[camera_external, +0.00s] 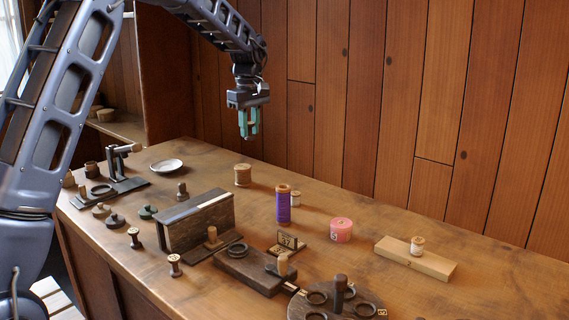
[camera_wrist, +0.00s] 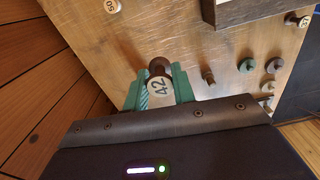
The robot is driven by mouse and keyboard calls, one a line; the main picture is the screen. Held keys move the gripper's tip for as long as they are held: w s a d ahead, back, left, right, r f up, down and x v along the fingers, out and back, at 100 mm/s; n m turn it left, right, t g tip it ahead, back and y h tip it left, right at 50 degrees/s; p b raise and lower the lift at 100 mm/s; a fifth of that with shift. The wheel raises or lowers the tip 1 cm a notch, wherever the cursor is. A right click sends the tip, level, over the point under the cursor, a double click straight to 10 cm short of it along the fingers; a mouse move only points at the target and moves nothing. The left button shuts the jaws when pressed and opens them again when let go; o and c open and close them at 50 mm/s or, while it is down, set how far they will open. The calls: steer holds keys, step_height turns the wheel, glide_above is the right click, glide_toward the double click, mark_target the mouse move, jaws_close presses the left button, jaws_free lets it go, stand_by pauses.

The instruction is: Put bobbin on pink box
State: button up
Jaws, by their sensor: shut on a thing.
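My gripper (camera_external: 249,124), with green fingers, is raised high above the back of the table. It is shut on a dark brown bobbin, whose pale end reads 42 in the wrist view (camera_wrist: 158,88). In the outside view the bobbin is mostly hidden between the fingers. The fingers (camera_wrist: 158,92) press on it from both sides. The pink box (camera_external: 341,231) is small and round, with a pale mark on its side. It stands on the table to the right of my gripper and lower, with nothing seen on top. The wrist view does not show it.
A tall purple spool (camera_external: 283,206) and a wooden spool (camera_external: 243,175) stand between my gripper and the pink box. A pale wooden block (camera_external: 416,261) bears a small spool at right. A dark upright block (camera_external: 200,222) and several small spools fill the left.

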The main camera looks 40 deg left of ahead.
steer(key=w+d+r, duration=0.2)
steer(key=w+d, duration=0.1)
steer(key=d, duration=1.1)
steer(key=r, duration=0.2)
glide_above(342, 223)
steer(key=shift+m, duration=0.4)
step_height(342, 223, down, 20)
steer(key=shift+a, duration=0.1)
steer(key=o, duration=0.9)
steer(key=shift+f, duration=0.15)
